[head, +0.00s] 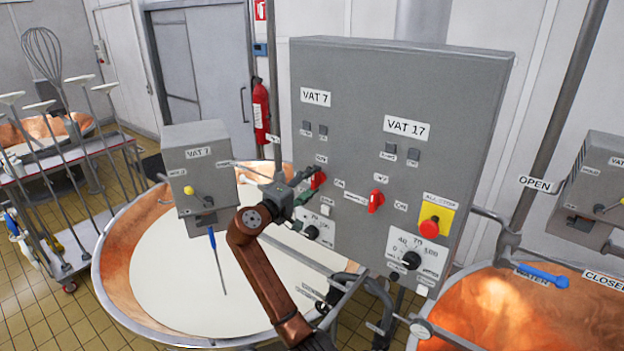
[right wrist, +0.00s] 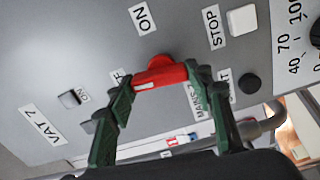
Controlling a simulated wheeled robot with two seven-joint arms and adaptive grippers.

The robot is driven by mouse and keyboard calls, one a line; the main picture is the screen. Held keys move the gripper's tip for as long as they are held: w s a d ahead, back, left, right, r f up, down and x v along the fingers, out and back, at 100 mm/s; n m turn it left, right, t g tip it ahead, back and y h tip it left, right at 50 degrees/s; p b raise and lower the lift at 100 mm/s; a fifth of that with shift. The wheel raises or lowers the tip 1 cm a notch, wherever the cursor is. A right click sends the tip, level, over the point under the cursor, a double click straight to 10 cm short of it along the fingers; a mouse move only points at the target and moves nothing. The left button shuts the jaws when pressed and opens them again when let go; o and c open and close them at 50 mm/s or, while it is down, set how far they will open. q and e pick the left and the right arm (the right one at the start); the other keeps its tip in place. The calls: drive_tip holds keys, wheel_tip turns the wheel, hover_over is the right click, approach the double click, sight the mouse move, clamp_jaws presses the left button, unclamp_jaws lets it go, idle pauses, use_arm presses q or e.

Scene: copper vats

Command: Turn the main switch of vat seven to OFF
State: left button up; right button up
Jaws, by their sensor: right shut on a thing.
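The red main switch of vat 7 (head: 318,180) is on the grey panel, below the VAT 7 label (head: 315,97). My right gripper (right wrist: 160,88) is shut on this red handle (right wrist: 160,73), with one green finger at each end of it. In the right wrist view the ON label (right wrist: 143,17) lies off the handle's side. A label ending in F (right wrist: 122,78), partly hidden by the left finger, lies near the handle's left end. The bar lies roughly in line with that label; which end points is hard to tell. My left gripper is not in view.
The similar red vat 17 switch (head: 376,201) and the red stop button (head: 429,228) are to the right on the panel. A white push button (right wrist: 242,19) is close to the gripper. A small VAT 7 box (head: 198,170) hangs over the milk-filled copper vat (head: 120,250).

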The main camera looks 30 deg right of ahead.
drive_tip(key=shift+f+n, duration=0.3)
drive_tip(key=shift+n, duration=0.3)
drive_tip(key=shift+p, duration=0.3)
drive_tip(key=o, duration=0.9)
drive_tip(key=shift+c, duration=0.2)
drive_tip(key=o, duration=0.3)
drive_tip(key=shift+r, duration=0.2)
drive_tip(key=v, duration=1.2)
